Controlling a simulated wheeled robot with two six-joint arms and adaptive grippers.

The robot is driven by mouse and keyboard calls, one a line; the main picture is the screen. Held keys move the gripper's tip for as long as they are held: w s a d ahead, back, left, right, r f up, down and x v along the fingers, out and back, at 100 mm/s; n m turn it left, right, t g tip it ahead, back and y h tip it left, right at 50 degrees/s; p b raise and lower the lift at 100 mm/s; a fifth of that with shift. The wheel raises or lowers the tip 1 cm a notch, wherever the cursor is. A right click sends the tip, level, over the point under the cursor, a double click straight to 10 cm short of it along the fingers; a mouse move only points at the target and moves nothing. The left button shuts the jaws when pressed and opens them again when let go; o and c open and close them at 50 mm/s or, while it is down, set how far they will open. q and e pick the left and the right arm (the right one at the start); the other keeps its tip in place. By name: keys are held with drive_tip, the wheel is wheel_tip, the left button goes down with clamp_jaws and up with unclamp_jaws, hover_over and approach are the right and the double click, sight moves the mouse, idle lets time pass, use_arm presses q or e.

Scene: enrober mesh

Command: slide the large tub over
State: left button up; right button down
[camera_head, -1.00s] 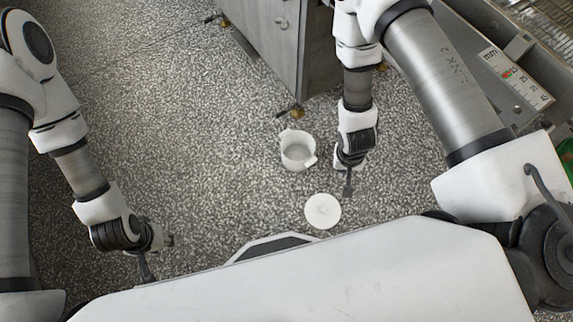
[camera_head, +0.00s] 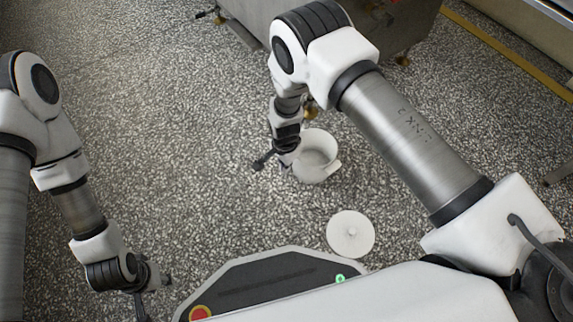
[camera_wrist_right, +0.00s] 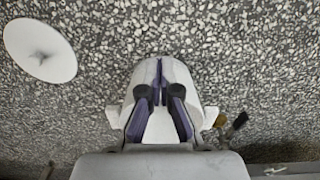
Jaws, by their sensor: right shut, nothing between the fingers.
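The large tub (camera_head: 322,158) is white, open-topped and has side lugs; it stands upright on the floor in the head view. My right gripper (camera_head: 262,162) is low on the left side of the tub, shut and empty, and my wrist hides part of the tub's left edge. I cannot tell whether it touches the tub.
A round white lid (camera_head: 350,234) with a small knob lies on the speckled floor in front of the tub; it also shows in the right wrist view (camera_wrist_right: 40,50). A grey metal cabinet (camera_head: 245,17) stands behind. The floor left of the tub is clear.

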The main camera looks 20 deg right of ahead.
drive_tip(key=w+d+f+b, duration=0.2)
drive_tip(key=d+f+b, duration=0.1)
drive_tip(key=f+b, duration=0.1)
drive_tip(key=shift+d+f, duration=0.3)
drive_tip(key=shift+f, duration=0.25)
